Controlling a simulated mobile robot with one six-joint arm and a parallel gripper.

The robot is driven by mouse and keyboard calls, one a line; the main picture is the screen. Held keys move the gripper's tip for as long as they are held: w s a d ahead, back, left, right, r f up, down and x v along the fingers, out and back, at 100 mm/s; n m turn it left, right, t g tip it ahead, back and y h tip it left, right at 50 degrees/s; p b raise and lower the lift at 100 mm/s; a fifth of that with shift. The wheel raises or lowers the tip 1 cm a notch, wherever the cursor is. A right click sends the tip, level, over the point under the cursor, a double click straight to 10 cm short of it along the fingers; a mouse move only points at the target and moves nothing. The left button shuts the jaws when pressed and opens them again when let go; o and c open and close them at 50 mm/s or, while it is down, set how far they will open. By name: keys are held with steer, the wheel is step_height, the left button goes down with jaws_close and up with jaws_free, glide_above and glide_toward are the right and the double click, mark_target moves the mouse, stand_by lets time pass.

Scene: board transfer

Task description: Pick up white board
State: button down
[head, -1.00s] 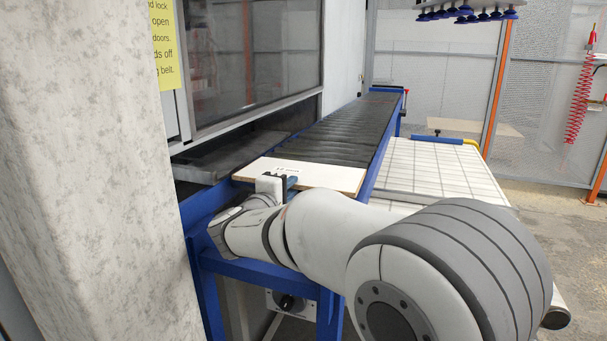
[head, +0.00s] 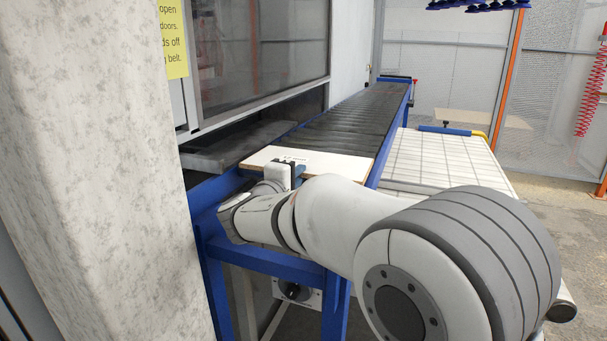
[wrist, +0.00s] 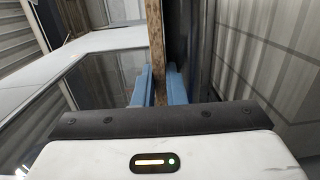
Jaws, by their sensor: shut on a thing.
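The white board (head: 330,165) lies at the near end of the conveyor in the head view, with a brown edge and a small dark label on top. My gripper (head: 297,172) is at the board's near edge, its fingers partly hidden by my own arm. In the wrist view the board shows as a brown, wood-like edge (wrist: 154,50) running between the two blue fingers. My gripper (wrist: 160,88) is shut on this edge there. I cannot tell whether the board is lifted off the belt.
A dark roller conveyor (head: 350,118) with a blue frame (head: 275,262) runs away from me. A pale gridded table (head: 440,165) stands to its right. A concrete pillar (head: 95,180) is close on the left, beside a machine with a window (head: 265,50). Open floor (head: 555,220) lies right.

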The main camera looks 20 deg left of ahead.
step_height(320, 180, up, 24)
steer(key=p, duration=0.5)
steer(key=shift+p, duration=0.35)
